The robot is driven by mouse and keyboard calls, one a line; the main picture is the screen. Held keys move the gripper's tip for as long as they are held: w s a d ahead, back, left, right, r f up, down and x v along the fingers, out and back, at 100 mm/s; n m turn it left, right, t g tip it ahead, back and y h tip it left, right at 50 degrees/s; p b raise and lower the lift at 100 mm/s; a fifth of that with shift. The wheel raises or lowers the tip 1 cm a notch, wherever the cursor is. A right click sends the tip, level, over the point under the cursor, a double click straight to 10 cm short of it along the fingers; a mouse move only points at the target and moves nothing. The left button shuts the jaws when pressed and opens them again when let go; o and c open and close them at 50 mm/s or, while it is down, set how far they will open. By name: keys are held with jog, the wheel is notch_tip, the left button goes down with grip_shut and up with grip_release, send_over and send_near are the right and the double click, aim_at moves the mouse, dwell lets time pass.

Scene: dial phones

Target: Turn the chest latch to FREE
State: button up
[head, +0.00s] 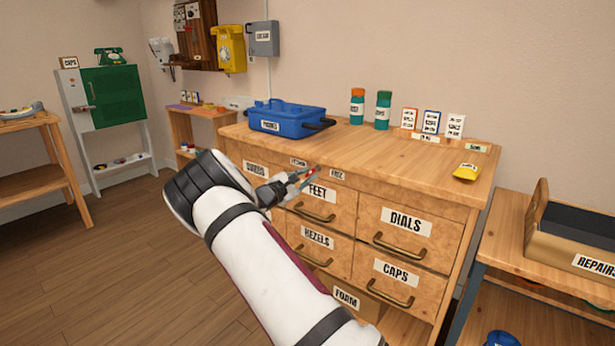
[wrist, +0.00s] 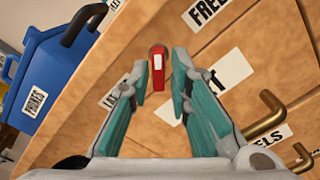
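The chest (head: 345,205) is a wooden drawer unit with labelled drawers. Its latch (wrist: 157,72) is a small red piece with a white mark, set on the front above the FEET drawer. In the wrist view the latch stands lengthwise up the picture, between a partly hidden label (wrist: 115,94) at left and the FREE label (wrist: 208,10) at upper right. I cannot tell which label it points to. My gripper (head: 305,176) is open at the chest front. In the wrist view its teal fingertips (wrist: 160,77) are on either side of the latch, with gaps visible.
A blue case (head: 288,118) sits on the chest top, close to my gripper in the wrist view. Brass handles (head: 391,244) stick out from the drawers. A REPAIRS crate (head: 570,236) stands on the table at right. The floor (head: 110,255) at left is clear.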

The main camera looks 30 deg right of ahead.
jog(key=v, duration=1)
jog(key=shift+a, duration=0.4)
jog(key=shift+s, duration=0.15)
